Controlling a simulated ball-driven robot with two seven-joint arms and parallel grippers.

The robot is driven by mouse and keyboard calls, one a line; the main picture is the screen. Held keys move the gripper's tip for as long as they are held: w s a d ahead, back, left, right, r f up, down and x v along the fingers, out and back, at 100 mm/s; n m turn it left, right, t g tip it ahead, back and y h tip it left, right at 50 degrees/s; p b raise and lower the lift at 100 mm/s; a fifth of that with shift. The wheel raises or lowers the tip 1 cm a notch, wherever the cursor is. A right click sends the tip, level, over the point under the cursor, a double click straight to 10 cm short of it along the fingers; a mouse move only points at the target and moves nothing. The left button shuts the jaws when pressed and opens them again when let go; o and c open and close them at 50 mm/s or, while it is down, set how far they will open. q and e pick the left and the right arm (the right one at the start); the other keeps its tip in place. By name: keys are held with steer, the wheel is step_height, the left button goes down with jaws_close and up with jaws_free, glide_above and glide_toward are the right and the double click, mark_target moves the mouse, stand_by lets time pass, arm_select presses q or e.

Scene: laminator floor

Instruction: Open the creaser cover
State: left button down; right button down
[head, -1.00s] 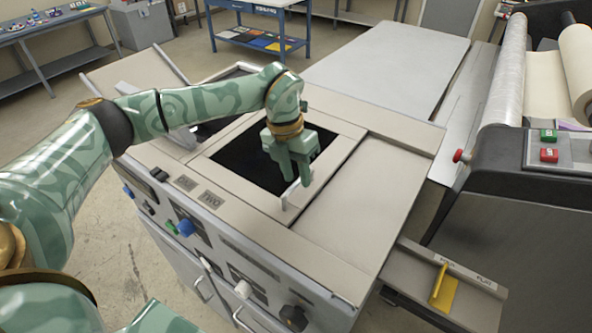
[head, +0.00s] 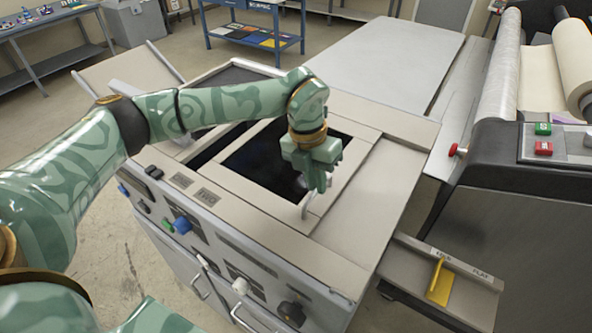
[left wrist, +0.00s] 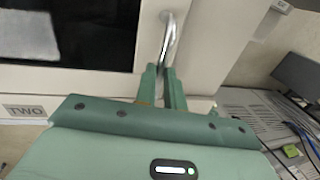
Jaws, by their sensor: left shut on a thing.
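The creaser cover (head: 255,190) is a beige-framed panel with a dark window, lying flat in the top of the beige machine. A dark open gap (head: 208,147) shows along its left side. The bright metal handle (head: 305,209) stands on the cover's right part and also shows in the left wrist view (left wrist: 167,35). My left gripper (head: 314,189) points down over the cover's right side and is shut on this handle. Its fingers (left wrist: 164,70) hide the lower part of the handle in the wrist view. My right gripper is not in view.
The machine top (head: 365,200) is flat and clear to the right of the cover. Knobs (head: 182,226) line the front panel. A yellow handle (head: 439,284) sits on a side shelf. A laminator with rolls (head: 550,170) stands at the right.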

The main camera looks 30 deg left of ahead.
arm_select(q)
steer(key=d+b, duration=0.1)
steer(key=d, duration=0.4)
steer(key=s+d+b, duration=0.1)
steer(key=d, duration=0.4)
steer(key=s+d+b, duration=0.1)
steer(key=d, duration=0.4)
steer(key=shift+d, duration=0.1)
steer(key=shift+r, duration=0.1)
steer(key=c, duration=1.5)
jaws_free()
steer(key=a+r, duration=0.1)
steer(key=r, duration=0.4)
steer(key=a+r+b, duration=0.1)
steer(key=r, duration=0.4)
steer(key=a+r+b, duration=0.1)
steer(key=r, duration=0.5)
steer(key=shift+w+a, duration=0.1)
steer(key=shift+w, duration=0.1)
